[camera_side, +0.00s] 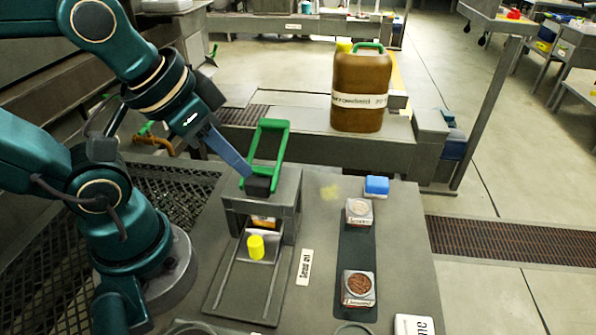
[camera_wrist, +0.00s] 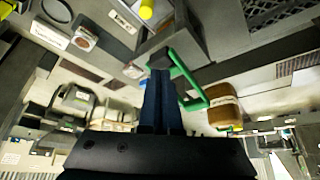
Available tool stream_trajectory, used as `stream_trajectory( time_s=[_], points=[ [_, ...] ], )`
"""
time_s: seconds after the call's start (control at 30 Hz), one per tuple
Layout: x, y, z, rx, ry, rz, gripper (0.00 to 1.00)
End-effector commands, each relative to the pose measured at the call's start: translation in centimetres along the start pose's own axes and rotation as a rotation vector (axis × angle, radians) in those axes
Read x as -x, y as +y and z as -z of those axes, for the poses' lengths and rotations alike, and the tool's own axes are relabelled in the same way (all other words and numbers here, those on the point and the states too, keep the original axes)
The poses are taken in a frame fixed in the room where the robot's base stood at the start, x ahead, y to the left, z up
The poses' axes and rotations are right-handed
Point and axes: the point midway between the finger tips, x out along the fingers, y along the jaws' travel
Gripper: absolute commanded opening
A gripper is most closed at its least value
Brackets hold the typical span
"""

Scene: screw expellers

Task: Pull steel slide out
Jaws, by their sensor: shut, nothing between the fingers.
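The steel slide (camera_side: 268,243) shows as a light plate in the front opening of a grey housing (camera_side: 285,190), above two rails. A yellow knob (camera_side: 256,247) stands upright on it; the knob also shows at the top edge of the wrist view (camera_wrist: 148,8). A green handle (camera_side: 267,148) stands up on the housing's top, by a black block (camera_side: 257,187). My gripper (camera_side: 246,172) is shut and empty, its blue fingers pointing down over the housing. The fingertips are close beside the green handle, also in the wrist view (camera_wrist: 188,78); I cannot tell whether they touch it.
Right of the housing, a dark strip holds a tin with pale contents (camera_side: 359,212) and a tin of brown granules (camera_side: 358,287). A blue-topped box (camera_side: 377,186) is behind them. A brown jug (camera_side: 360,95) stands at the back. The rails (camera_side: 238,285) in front of the housing are clear.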

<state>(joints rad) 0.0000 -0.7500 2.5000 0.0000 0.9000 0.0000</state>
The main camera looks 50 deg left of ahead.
Motion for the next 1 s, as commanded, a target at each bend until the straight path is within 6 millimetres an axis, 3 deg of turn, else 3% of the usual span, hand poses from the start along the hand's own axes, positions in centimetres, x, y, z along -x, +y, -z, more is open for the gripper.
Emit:
stream_trajectory(
  time_s=[0.27,0.4,0.43,0.67,1.0],
  points=[
    [0.0,0.0,0.0,0.0,0.0,0.0,0.0],
    [0.4,0.0,0.3,0.0,0.003,0.0,0.54],
    [0.7,0.0,0.5,0.0,0.003,0.0,0.59],
    [4.8,0.0,2.7,0.006,0.004,-0.001,0.59],
    [4.5,1.7,2.3,0.568,-0.276,0.056,0.59]
  ],
)
